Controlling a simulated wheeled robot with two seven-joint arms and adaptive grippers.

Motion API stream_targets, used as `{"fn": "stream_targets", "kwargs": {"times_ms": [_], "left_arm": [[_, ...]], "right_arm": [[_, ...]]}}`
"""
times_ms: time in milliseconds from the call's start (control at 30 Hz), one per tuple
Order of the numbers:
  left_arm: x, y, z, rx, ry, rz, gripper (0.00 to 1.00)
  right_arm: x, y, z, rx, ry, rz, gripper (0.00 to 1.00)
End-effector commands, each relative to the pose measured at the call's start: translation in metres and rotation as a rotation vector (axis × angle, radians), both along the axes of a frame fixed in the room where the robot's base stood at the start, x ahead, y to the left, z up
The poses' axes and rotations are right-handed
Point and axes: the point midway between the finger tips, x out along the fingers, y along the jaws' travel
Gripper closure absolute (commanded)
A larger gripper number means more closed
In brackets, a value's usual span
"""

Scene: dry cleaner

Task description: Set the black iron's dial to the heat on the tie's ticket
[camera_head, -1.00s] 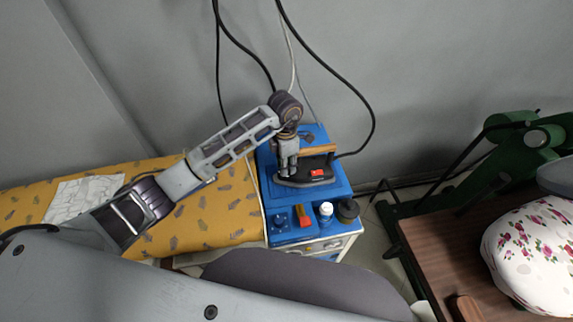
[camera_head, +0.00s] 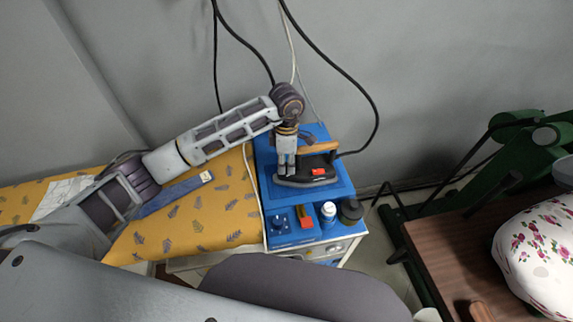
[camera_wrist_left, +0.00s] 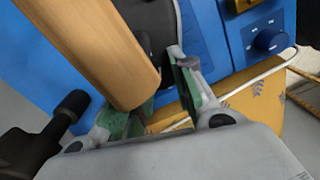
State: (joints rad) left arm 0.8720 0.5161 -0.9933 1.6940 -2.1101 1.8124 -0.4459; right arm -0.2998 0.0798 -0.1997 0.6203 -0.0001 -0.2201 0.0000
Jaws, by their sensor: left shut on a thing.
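The black iron (camera_head: 322,161), with a wooden handle (camera_head: 318,147) and a red patch on its side, stands on a blue-topped cart. In the left wrist view its handle (camera_wrist_left: 95,50) fills the upper left. My left gripper (camera_head: 287,172) points down at the left end of the iron. Its fingers (camera_wrist_left: 150,100) are closed on the iron's dial; the handle and fingers hide the dial and its setting. A blue tie (camera_head: 168,197) lies on the yellow ironing board with a small pale ticket (camera_head: 207,177) at its end. The ticket's marking is too small to read. My right gripper is out of view.
Cords hang behind the iron. A green-framed press with a floral pad (camera_head: 540,240) stands right.

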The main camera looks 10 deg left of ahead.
Motion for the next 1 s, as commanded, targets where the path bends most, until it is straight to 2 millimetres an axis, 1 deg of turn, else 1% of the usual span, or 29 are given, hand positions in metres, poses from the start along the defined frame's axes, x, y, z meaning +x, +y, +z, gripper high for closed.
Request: {"fn": "stream_targets", "kwargs": {"times_ms": [233, 267, 400, 433, 767, 867, 1000], "left_arm": [[0.001, 0.001, 0.001, 0.001, -0.003, 0.003, 0.99], [0.001, 0.001, 0.001, 0.001, -0.003, 0.003, 0.72], [0.001, 0.001, 0.001, 0.0, -0.002, 0.002, 0.54], [0.001, 0.001, 0.001, 0.0, -0.002, 0.002, 0.52], [0.0, 0.0, 0.001, 0.0, 0.0, 0.002, 0.52], [0.001, 0.0, 0.003, 0.0, -0.001, 0.002, 0.52], [0.002, 0.0, 0.012, -0.001, -0.002, 0.002, 0.52]], "right_arm": [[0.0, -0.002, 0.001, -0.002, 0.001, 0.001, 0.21], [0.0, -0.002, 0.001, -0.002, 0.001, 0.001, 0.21], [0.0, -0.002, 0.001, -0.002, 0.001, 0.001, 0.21], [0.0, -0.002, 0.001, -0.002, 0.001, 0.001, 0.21], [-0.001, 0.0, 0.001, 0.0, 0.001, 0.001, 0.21], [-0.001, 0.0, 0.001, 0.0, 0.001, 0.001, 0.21], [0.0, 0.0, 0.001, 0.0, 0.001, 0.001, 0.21]]}}
